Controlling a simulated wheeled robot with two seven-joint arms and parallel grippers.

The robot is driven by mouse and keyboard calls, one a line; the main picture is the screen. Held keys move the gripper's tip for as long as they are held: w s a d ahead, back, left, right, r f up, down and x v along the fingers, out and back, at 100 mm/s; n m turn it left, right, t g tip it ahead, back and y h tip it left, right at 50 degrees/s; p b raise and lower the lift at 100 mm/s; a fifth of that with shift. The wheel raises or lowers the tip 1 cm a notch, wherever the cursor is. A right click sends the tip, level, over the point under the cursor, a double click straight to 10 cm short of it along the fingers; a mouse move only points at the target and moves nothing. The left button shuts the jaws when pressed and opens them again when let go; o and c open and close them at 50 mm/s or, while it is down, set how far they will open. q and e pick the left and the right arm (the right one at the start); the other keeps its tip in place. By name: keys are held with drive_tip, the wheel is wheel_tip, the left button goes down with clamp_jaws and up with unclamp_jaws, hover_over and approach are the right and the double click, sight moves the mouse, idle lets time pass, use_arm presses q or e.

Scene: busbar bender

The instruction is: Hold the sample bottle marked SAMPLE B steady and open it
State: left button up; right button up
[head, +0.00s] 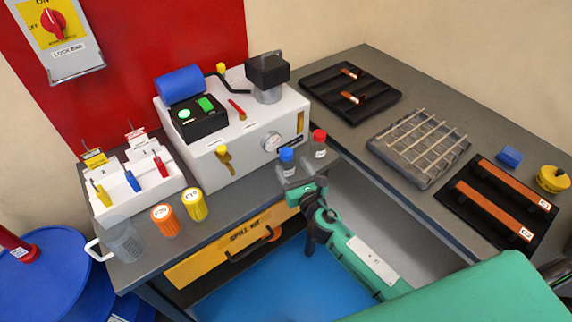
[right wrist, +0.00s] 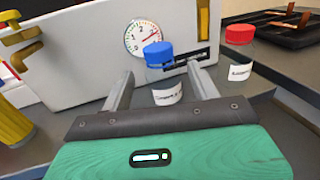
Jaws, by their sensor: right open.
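A small clear bottle with a blue cap (head: 286,157) stands upright on the grey bench in front of the white machine. A similar bottle with a red cap (head: 319,143) stands to its right. Both carry white labels too small or blurred to read, so I cannot tell which is SAMPLE B. My right gripper (head: 297,175) is open, low at the blue-capped bottle. In the right wrist view the blue-capped bottle (right wrist: 161,72) shows between the two spread fingers, with no clear contact. The red-capped bottle (right wrist: 238,52) is outside the right finger. My left gripper is not in view.
The white machine (head: 235,160) with a gauge stands close behind the bottles. An orange jar (head: 165,220), a yellow jar (head: 193,205) and a clear jug (head: 122,243) stand to the left. An open drawer (head: 230,250) is below the bench. A wire rack (head: 418,148) lies right.

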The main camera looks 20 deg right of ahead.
sight(288, 160)
drive_tip(key=w, duration=0.2)
drive_tip(key=w+p, duration=0.1)
drive_tip(key=w, duration=0.2)
drive_tip(key=shift+w+a+r, duration=0.1)
drive_tip(key=shift+w+a, duration=0.05)
drive_tip(key=shift+a, duration=0.05)
drive_tip(key=c, duration=1.1)
